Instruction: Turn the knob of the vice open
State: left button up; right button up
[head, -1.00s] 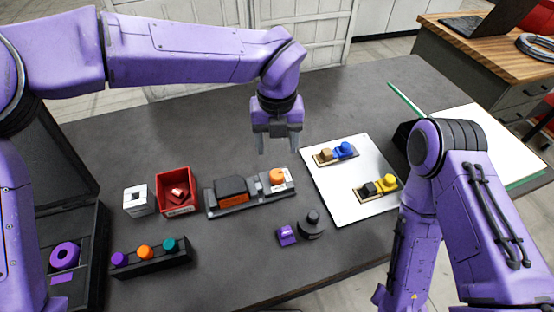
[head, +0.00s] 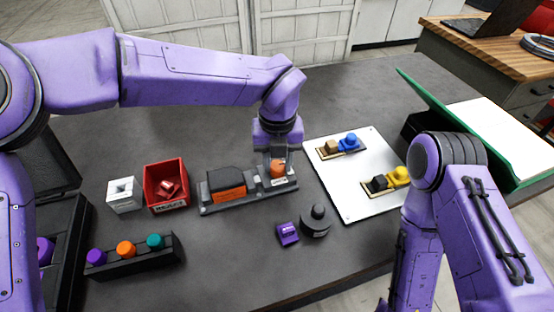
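The vice is a long grey fixture (head: 205,209) in the middle of the table, with a dark block on its left part. An orange face (head: 229,193) shows on the front of that block. The orange knob (head: 278,171) stands on the vice's right end. My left gripper (head: 278,164) points down at the knob, its fingers at the knob's top and sides. The fingers partly hide the knob, and I cannot tell whether they press on it. My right arm comes in at the right; its gripper is out of view.
A white block (head: 123,196) and a red bin (head: 165,203) stand left of the vice. A rack (head: 135,258) with three coloured knobs, a purple piece (head: 288,233) and a dark round piece (head: 316,222) lie in front. A white plate (head: 350,190) is at right.

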pick_arm(q)
jog(key=shift+r+m+p, duration=0.15)
jog(key=shift+m+p, duration=0.55)
jog(key=shift+p, duration=0.1)
jog(key=m+p, duration=1.1)
jog(key=p, duration=0.1)
jog(key=shift+r, duration=0.1)
jog(key=m+p, duration=0.2)
jog(key=m, duration=0.1)
jog(key=shift+d+f+m+p, duration=0.1)
jog(key=shift+f+m+p, duration=0.1)
jog(key=shift+m+p, duration=0.8)
jog(key=shift+m, duration=0.4)
jog(key=o, duration=1.1)
jog(key=shift+c, duration=0.2)
